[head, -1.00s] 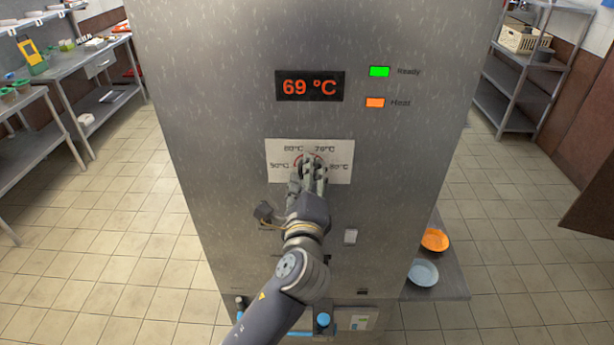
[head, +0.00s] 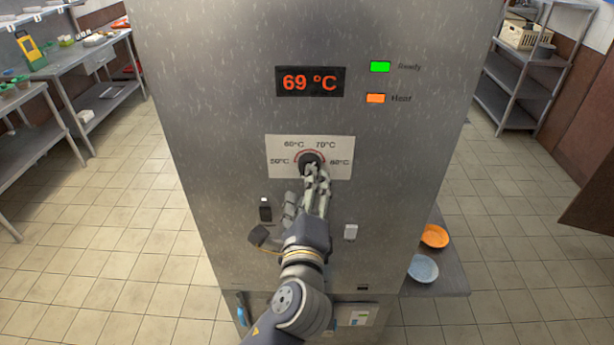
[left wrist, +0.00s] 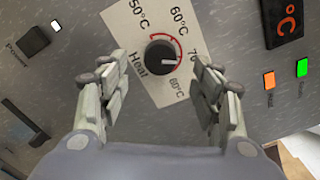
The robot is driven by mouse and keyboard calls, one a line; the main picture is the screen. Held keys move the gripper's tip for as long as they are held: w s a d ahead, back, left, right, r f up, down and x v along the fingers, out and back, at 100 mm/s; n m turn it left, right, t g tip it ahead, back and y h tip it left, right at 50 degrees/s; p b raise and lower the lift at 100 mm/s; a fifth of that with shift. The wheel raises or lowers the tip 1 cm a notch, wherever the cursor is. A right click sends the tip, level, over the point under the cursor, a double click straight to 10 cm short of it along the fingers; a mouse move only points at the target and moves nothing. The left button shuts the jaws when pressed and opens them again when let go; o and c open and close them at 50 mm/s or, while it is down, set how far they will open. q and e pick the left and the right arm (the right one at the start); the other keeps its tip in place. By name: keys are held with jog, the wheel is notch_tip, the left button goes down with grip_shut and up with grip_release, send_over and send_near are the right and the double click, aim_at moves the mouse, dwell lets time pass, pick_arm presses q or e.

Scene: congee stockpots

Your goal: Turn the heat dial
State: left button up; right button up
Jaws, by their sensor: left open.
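The heat dial (head: 310,161) is a round black knob on a white label plate (head: 283,170) on the steel machine's front. It also shows in the left wrist view (left wrist: 160,54), with a red arc and marks from 50 to 80 °C around it. Its pale pointer line points right in that view, roughly toward the 70 mark. My left gripper (head: 305,192) is open just below and in front of the dial. In the left wrist view its spread fingers (left wrist: 163,88) are apart to either side of the dial, with nothing between them. My right gripper is not in view.
The display (head: 310,82) reads 69 °C. A green Ready light (head: 380,67) and an orange Heat light (head: 375,98) are lit. Plates (head: 434,236) stand at the right.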

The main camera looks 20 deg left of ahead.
pick_arm(q)
jog(key=v, duration=0.6)
dwell(0.3)
jog(key=w+d+f+g+h+b, duration=0.1)
jog(key=d+f+g+h, duration=0.1)
jog(key=f, duration=1)
jog(key=w+d+f+g+h+b, duration=0.1)
jog(key=d+f+g, duration=0.1)
jog(key=f, duration=1.1)
jog(key=s+a+f+n+g+h+b, duration=0.1)
jog(key=s+f+n+g, duration=0.1)
jog(key=f, duration=0.7)
jog(key=s+f+n+g, duration=0.1)
jog(key=s+f+g, duration=0.15)
jog(key=f, duration=0.65)
jog(key=s+a+f+n+g+h+b, duration=0.1)
jog(key=s+a+f+n+g+b, duration=0.25)
jog(key=s+f, duration=1)
jog(key=s+a+f+n+g, duration=0.2)
jog(key=s+a+f+n, duration=0.4)
jog(key=s+f, duration=0.7)
jog(key=s+a+f+n+g, duration=0.2)
jog(key=s+f+n, duration=0.3)
jog(key=s, duration=0.5)
jog(key=shift+a+n+b, duration=0.3)
jog(key=shift+a+n, duration=0.15)
